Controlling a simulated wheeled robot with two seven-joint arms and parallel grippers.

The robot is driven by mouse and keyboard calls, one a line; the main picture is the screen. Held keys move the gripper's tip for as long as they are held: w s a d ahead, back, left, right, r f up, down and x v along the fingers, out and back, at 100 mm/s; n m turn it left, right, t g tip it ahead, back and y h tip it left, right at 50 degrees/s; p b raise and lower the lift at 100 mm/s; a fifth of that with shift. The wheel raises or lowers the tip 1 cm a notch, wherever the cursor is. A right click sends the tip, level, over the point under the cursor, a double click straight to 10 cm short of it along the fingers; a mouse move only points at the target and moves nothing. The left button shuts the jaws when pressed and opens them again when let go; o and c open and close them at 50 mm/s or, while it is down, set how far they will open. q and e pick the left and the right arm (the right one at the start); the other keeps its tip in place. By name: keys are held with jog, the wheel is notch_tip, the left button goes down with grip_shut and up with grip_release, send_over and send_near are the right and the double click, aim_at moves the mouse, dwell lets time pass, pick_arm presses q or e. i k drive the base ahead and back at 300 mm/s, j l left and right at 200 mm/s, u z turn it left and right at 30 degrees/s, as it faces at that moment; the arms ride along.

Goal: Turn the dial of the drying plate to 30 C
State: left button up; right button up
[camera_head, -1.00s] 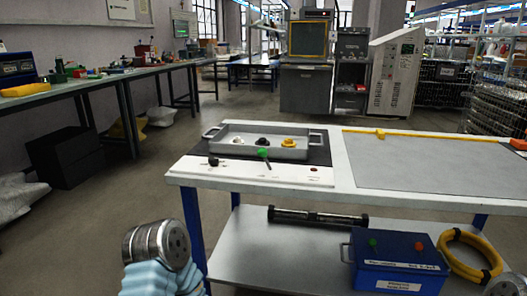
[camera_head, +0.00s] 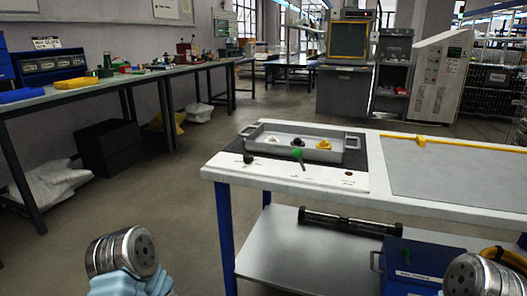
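The drying plate (camera_head: 309,177) is at the left end of the white table. It has a white front panel and a dark top. A black knob (camera_head: 249,158) is on the left of the panel, and a small red button (camera_head: 349,173) is at the right. A green round knob or piece (camera_head: 298,155) is near the panel's middle. I cannot tell which is the dial, nor read any setting. A metal tray (camera_head: 348,157) with white, black and yellow pieces stands on the plate. Metal arm parts of mine show at lower left and lower right, apart from the table. No gripper fingers show.
The white table (camera_head: 480,208) has a grey mat (camera_head: 455,172) and a yellow bar (camera_head: 430,141) right of the plate. A lower shelf (camera_head: 285,242) holds a dark tube (camera_head: 350,222) and a blue box (camera_head: 408,265). A workbench (camera_head: 70,95) stands left. The floor between is clear.

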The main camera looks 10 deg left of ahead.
aim_at(248, 159)
jog(key=k+l+u, duration=0.15)
jog(key=j+z, duration=0.15)
jog(key=z, duration=1)
jog(key=j+z, duration=0.25)
jog(key=j, duration=0.2)
jog(key=k+j+z, duration=0.2)
jog(key=j, duration=0.2)
jog(key=j+z, duration=0.25)
jog(key=j, duration=0.2)
jog(key=k+j+z, duration=0.25)
jog(key=i+j, duration=0.1)
jog(key=j, duration=0.05)
